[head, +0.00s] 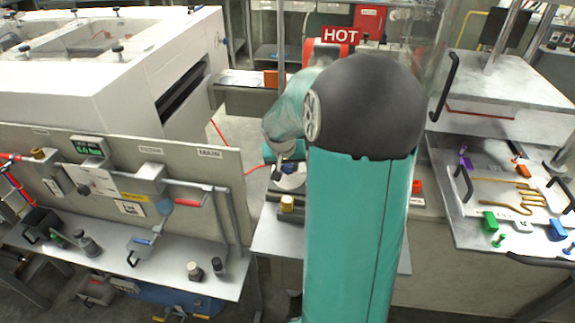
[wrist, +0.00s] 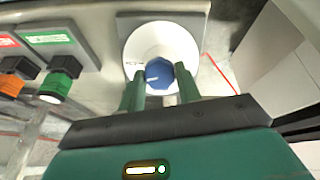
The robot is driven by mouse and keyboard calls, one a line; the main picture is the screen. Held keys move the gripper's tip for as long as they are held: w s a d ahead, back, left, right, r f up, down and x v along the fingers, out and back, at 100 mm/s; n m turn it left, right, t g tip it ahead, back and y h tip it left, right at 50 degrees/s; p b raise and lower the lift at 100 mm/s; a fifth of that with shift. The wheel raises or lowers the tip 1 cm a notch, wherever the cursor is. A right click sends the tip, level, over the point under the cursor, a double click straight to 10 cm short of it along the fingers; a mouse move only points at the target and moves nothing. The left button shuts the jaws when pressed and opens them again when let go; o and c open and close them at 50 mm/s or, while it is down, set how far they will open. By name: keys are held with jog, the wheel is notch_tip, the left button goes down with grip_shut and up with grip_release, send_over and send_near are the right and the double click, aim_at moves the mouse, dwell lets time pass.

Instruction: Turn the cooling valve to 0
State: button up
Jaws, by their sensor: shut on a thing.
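The valve's blue knob (wrist: 159,75) sits in the middle of a round white dial (wrist: 150,43) in the wrist view. A short white line on the knob points to the left, toward small dark marks on the dial that are too small to read. My gripper (wrist: 160,86) has its two green fingers on either side of the knob and is shut on it. In the head view the white dial (head: 289,182) shows partly beneath my gripper, and my arm hides much of that area.
In the wrist view, a green knob (wrist: 56,82) and an orange-red knob (wrist: 12,84) stand left of the dial. In the head view, a panel marked MAIN (head: 225,165) stands left, and a press with a tray (head: 465,225) right.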

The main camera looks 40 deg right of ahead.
jog(key=n, duration=0.4)
jog(key=shift+a, duration=0.1)
jog(key=n+h, duration=0.1)
jog(key=n, duration=0.7)
jog(key=shift+a+h, duration=0.1)
jog(key=shift+h, duration=0.2)
jog(key=shift+n, duration=1.5)
jog(key=o, duration=1)
jog(key=shift+c, duration=0.2)
